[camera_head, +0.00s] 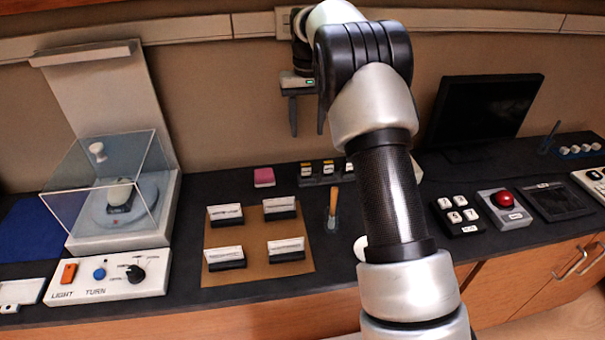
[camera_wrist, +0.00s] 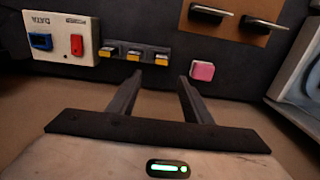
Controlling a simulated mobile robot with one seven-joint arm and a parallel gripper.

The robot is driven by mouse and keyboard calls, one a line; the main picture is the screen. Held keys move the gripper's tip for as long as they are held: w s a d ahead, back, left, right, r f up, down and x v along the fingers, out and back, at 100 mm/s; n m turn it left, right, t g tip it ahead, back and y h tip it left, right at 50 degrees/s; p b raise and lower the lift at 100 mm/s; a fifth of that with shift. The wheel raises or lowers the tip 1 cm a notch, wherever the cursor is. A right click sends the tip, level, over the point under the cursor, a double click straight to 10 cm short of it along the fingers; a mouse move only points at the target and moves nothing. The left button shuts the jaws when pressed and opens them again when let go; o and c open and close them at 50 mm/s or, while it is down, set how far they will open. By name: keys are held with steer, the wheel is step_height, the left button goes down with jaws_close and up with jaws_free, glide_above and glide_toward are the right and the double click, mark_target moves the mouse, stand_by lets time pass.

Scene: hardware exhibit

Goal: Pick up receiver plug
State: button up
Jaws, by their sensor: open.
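No part is labelled as the receiver plug, so I cannot tell for certain which it is. In the wrist view, three small yellow-and-white pieces sit in a row on a dark strip (camera_wrist: 135,53); the middle piece (camera_wrist: 134,55) is nearest my fingers. The row also shows in the head view (camera_head: 328,167). Beside it in the wrist view is a white DATA box (camera_wrist: 60,37) with a blue part (camera_wrist: 40,41) and a red part (camera_wrist: 77,45). My gripper (camera_wrist: 160,76) is open and empty, apart from these. In the head view it (camera_head: 307,132) hangs above the counter's back edge.
A pink block (camera_wrist: 203,70) lies near the strip, also in the head view (camera_head: 264,177). A brown mat (camera_head: 258,240) holds several card holders. A clear-covered turntable (camera_head: 118,200) stands left; a monitor (camera_head: 485,110) and red button (camera_head: 503,198) stand right. My arm hides part of the counter.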

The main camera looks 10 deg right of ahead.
mark_target(306, 165)
step_height(306, 165, down, 14)
steer(key=b, duration=0.2)
steer(key=shift+s+a+f+b, duration=0.1)
steer(key=shift+a+b, duration=0.05)
steer(key=shift+b, duration=0.25)
steer(key=c, duration=1.1)
